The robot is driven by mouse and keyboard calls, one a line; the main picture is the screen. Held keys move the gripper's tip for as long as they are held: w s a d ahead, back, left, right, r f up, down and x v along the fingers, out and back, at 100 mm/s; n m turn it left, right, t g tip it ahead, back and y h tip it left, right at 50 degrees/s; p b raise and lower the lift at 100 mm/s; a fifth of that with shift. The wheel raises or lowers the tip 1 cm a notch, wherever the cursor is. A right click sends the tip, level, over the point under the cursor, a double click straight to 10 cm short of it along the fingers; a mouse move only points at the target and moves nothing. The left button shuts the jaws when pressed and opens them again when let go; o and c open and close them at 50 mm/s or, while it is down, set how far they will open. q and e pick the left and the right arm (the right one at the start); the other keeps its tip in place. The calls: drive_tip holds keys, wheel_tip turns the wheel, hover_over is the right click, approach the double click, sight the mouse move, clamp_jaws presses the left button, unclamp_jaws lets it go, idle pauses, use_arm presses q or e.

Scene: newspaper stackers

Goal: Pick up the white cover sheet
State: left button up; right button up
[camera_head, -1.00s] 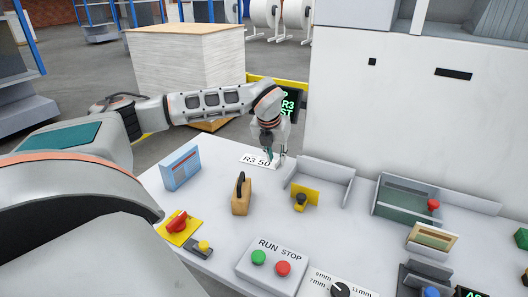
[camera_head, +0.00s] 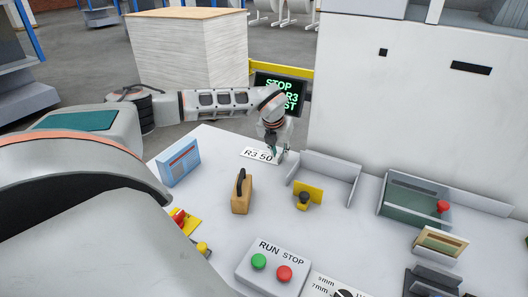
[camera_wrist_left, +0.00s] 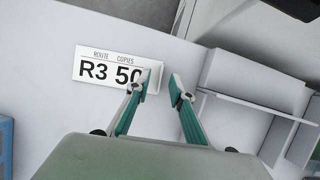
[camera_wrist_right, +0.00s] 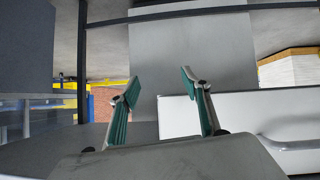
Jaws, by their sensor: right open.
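The white cover sheet (camera_head: 258,155), printed "R3 50", lies flat near the back left of the pale bench. It also shows in the left wrist view (camera_wrist_left: 105,72), with "ROUTE" and "COPIES" above the large print. My left gripper (camera_head: 277,156) points down at the sheet's right end. In the left wrist view its fingers (camera_wrist_left: 158,90) are apart, one overlapping the sheet's right end and the other beyond its right edge. I cannot tell whether they touch it. My right gripper (camera_wrist_right: 160,84) is open with nothing between its fingers; it is out of the head view.
A blue box (camera_head: 180,162), a wooden block with black handle (camera_head: 241,192), a yellow bracket with knob (camera_head: 307,195) and a grey guide (camera_head: 330,166) stand around. A RUN/STOP box (camera_head: 272,265) is in front. A green-lined tray (camera_head: 410,205) is right. A screen (camera_head: 279,92) hangs behind.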

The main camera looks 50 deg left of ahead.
use_arm(q)
drive_tip(key=shift+w+f, duration=0.15)
drive_tip(key=shift+f, duration=0.25)
clamp_jaws()
drive_tip(key=shift+a+r, duration=0.1)
drive_tip(key=shift+r, duration=0.05)
